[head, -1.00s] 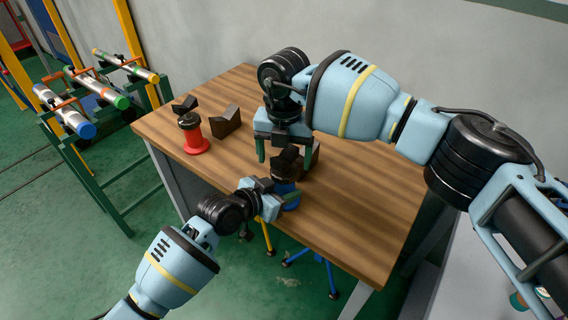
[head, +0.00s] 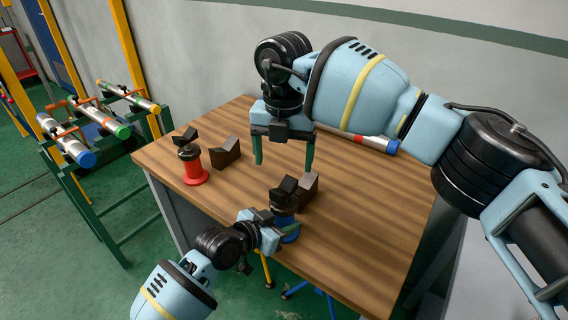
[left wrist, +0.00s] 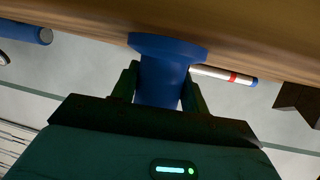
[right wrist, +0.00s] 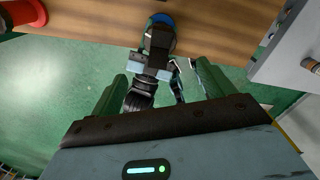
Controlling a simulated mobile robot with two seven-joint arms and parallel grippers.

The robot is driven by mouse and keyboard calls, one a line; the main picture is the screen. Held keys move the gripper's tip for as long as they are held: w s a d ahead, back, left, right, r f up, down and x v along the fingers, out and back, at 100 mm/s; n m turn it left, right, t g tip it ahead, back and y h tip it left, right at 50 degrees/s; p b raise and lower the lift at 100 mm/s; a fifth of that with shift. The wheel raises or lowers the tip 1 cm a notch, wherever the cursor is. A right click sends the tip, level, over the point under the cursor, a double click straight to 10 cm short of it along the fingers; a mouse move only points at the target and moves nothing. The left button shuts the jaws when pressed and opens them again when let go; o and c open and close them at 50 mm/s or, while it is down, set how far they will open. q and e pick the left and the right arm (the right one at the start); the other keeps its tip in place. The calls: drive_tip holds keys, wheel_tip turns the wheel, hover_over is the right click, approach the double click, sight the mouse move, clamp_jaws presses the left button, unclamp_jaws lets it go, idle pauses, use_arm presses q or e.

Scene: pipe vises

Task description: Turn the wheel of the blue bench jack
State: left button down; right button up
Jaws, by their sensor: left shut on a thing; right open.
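The blue bench jack (head: 289,237) stands near the front edge of the wooden table, with a dark V-shaped head (head: 284,194) on top. Its blue body and flange fill the middle of the left wrist view (left wrist: 167,48). My left gripper (head: 272,228) is shut around the blue body, a finger on each side. The jack's wheel is hidden or too small to make out. My right gripper (head: 284,160) is open and empty, above and behind the jack's head. The right wrist view shows the blue base (right wrist: 162,19) beyond its spread fingers.
A pipe with a blue end (head: 385,146) is partly behind my right arm. Pipes lie on a green rack (head: 105,205) at left. The table's right side is clear.

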sight(286, 191)
drive_tip(key=shift+w+d+f+m+g+y, duration=0.15)
drive_tip(key=shift+d+m+y, duration=0.1)
drive_tip(key=shift+m, duration=0.3)
drive_tip(key=shift+w+d+m+g+y, duration=0.15)
drive_tip(key=shift+d+m, duration=0.1)
drive_tip(key=shift+m, duration=0.3)
drive_tip(key=shift+w+d+m+g+y, duration=0.8)
drive_tip(key=shift+d+m+y, duration=1.05)
drive_tip(key=shift+m, duration=2.35)
drive_tip(key=shift+h, duration=0.25)
drive_tip(key=x, duration=1.2)
drive_tip(key=shift+w+d+f, duration=0.1)
drive_tip(key=shift+w+f, duration=0.2)
drive_tip(key=shift+w, duration=0.05)
drive_tip(key=shift+c, duration=0.4)
drive_tip(key=c, duration=0.9)
drive_tip(key=shift+n, duration=0.4)
drive_tip(key=shift+w+n+g+h, duration=0.1)
drive_tip(key=shift+n+g+h, duration=0.25)
drive_tip(key=shift+n, duration=0.95)
drive_tip(key=shift+w+n+g+h, duration=0.1)
drive_tip(key=shift+n+g+h, duration=0.25)
drive_tip(key=shift+n, duration=0.95)
